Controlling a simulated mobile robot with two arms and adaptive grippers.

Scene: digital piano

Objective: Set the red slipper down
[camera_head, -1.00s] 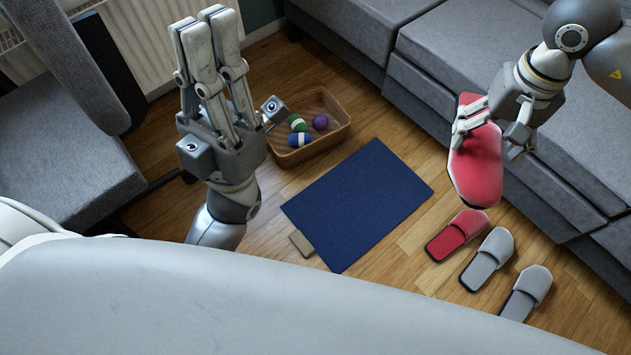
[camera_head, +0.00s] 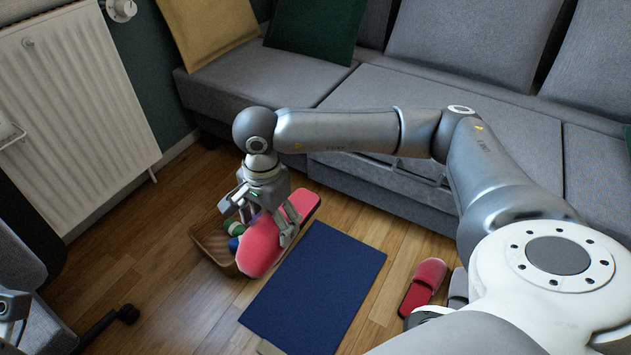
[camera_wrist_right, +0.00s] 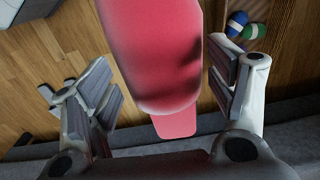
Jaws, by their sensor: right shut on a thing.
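My right gripper (camera_head: 258,216) is shut on a red slipper (camera_head: 262,248) and holds it in the air, tilted, between the basket and the blue mat in the head view. The held slipper also fills the middle of the right wrist view (camera_wrist_right: 155,50), between the fingers. Another red slipper (camera_head: 424,284) lies on the floor right of the mat.
A wooden basket (camera_head: 212,243) with balls stands partly hidden behind the held slipper. The blue mat (camera_head: 318,290) lies bare on the wood floor. A grey sofa (camera_head: 375,185) runs along the back; a radiator (camera_head: 75,110) stands left.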

